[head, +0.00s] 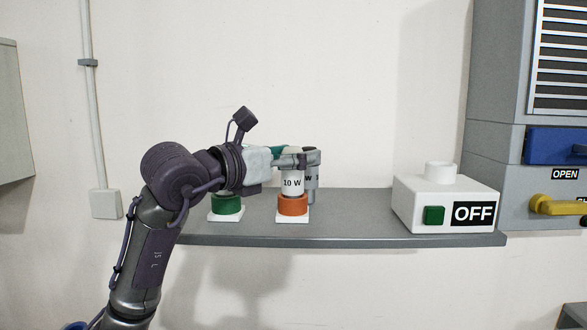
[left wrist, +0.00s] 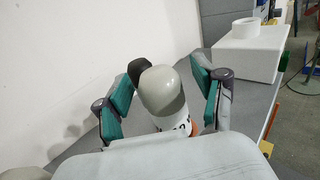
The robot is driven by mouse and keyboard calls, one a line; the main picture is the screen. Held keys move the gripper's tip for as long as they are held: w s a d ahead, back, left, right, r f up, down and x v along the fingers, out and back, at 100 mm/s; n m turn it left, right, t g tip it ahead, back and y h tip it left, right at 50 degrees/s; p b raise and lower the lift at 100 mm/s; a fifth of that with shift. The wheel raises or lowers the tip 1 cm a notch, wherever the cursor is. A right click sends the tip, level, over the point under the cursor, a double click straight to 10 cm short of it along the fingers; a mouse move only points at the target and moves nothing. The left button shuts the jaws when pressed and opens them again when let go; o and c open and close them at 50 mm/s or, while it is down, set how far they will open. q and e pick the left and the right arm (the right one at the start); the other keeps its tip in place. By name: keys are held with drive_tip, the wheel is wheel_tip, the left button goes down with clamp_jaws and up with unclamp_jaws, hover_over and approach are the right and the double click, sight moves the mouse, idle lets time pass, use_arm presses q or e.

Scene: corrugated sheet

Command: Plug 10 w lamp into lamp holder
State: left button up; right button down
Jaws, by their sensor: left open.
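The 10 W lamp (head: 292,184) has a white body marked "10 W" and stands upright in an orange base (head: 292,205) on the shelf. In the left wrist view its rounded grey top (left wrist: 163,92) sits between my finger pads. My left gripper (head: 297,160) is open around the lamp's upper part, with a visible gap at the right finger; it also shows in the left wrist view (left wrist: 168,98). The lamp holder is a white box (head: 412,205) with a round socket (head: 440,172) on top, a green button and an "OFF" label. My right gripper is not in view.
A green base (head: 227,204) on a white plate stands left of the orange one; my gripper hides what is above it. The grey shelf (head: 350,225) is clear between lamp and holder. A grey cabinet (head: 490,130) stands right.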

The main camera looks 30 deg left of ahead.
use_arm(q)
drive_tip(key=shift+s+a, duration=0.1)
drive_tip(key=shift+s, duration=0.05)
drive_tip(key=shift+c, duration=0.7)
drive_tip(key=c, duration=1.1)
drive_tip(key=shift+c, duration=0.2)
drive_tip(key=shift+r, duration=0.15)
